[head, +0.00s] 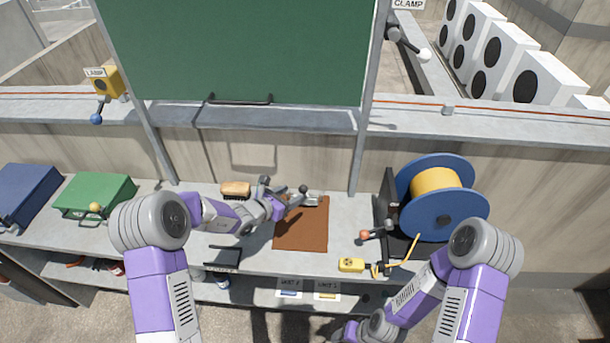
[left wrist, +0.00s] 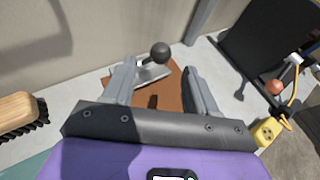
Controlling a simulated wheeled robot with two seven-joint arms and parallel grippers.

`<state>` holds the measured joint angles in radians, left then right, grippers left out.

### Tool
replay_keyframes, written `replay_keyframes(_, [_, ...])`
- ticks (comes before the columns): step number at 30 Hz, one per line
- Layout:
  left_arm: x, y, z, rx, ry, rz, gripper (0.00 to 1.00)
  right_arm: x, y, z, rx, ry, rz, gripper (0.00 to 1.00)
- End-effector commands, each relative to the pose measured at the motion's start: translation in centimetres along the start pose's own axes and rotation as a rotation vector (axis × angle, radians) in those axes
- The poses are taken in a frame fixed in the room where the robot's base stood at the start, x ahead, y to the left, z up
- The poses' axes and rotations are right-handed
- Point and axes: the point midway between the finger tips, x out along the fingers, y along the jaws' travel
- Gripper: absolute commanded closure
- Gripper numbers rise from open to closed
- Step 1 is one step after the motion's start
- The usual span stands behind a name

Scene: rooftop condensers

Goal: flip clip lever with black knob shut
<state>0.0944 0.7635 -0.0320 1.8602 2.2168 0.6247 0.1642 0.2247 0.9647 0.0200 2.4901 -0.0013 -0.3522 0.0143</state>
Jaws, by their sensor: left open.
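The clip lever's black knob (head: 303,189) stands up over a metal clip (head: 311,200) at the top edge of a brown mat (head: 300,238). In the left wrist view the black knob (left wrist: 160,53) tops a short stem rising from the metal base (left wrist: 152,73). My left gripper (head: 275,196) is just left of the clip. Its fingers are open and empty (left wrist: 159,70), with the knob seen between and beyond them; no touch shows. My right gripper (head: 346,332) is low at the bottom edge, mostly cut off, and its jaws cannot be made out.
A wooden brush (head: 236,189) lies left of the mat. A blue cable reel (head: 465,213) on a black stand, with an orange-knobbed lever (head: 365,235), is at right. A yellow box (head: 351,265) lies near the front edge. A green case (head: 95,195) is at left.

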Motion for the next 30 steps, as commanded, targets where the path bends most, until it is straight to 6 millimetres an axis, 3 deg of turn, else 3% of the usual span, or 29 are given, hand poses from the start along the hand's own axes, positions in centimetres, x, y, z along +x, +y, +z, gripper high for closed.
replay_keyframes(16, [6.7,-0.1,-0.1,0.001,0.001,-0.003,0.43,0.1,0.1,0.0,0.0,0.0,0.0,0.41])
replay_keyframes(28, [7.5,-0.1,-0.1,0.001,0.002,-0.002,0.43,0.1,0.1,0.0,0.0,0.0,0.0,0.41])
replay_keyframes(30, [7.5,-0.1,-0.1,0.001,0.002,-0.002,0.52,0.1,0.1,0.0,0.0,0.0,0.0,0.41])
